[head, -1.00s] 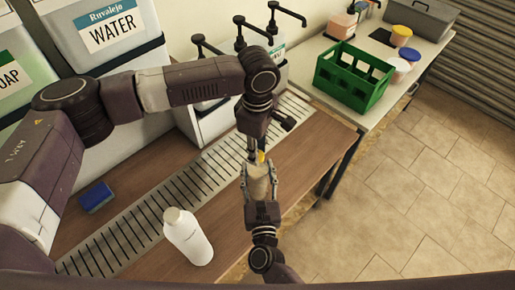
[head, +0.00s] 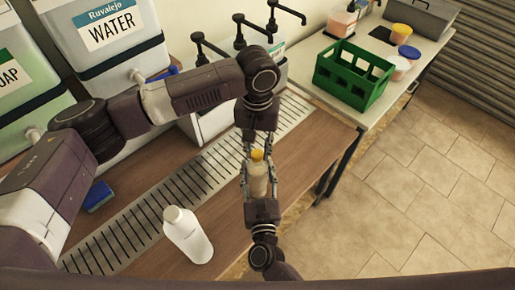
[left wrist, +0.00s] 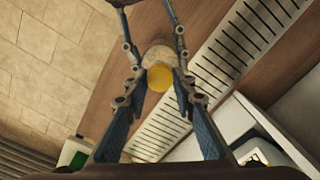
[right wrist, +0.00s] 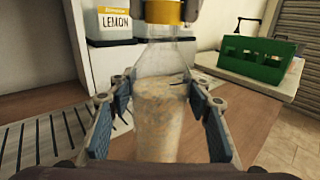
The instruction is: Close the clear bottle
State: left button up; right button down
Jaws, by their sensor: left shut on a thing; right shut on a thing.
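The clear bottle (head: 258,180) with pale beige contents stands upright. It also shows large in the right wrist view (right wrist: 160,115). My right gripper (head: 258,188) comes from the front and is shut on the bottle's body. The yellow cap (head: 257,155) is at the top of the bottle's neck and shows in the left wrist view (left wrist: 160,77) and at the top edge of the right wrist view (right wrist: 163,11). My left gripper (head: 257,150) points down from above and is shut on the cap. Whether the cap is tight cannot be told.
A white bottle (head: 187,235) stands on the wooden counter beside the metal grate (head: 150,210). A blue sponge (head: 97,196) lies at the left. Pump bottles (head: 240,35) and labelled drums (head: 112,60) stand behind. A green crate (head: 352,75) is on the right-hand table.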

pick_arm(q)
jog(key=m, duration=0.5)
jog(key=shift+m, duration=0.4)
jog(key=m, duration=0.5)
jog(key=shift+m, duration=0.3)
jog(key=m, duration=0.5)
jog(key=shift+m, duration=0.3)
jog(key=m, duration=0.3)
jog(key=shift+m, duration=0.3)
jog(key=m, duration=0.5)
jog(key=shift+m, duration=0.3)
jog(key=m, duration=0.7)
jog(key=shift+m, duration=0.4)
jog(key=m, duration=0.5)
jog(key=o, duration=0.7)
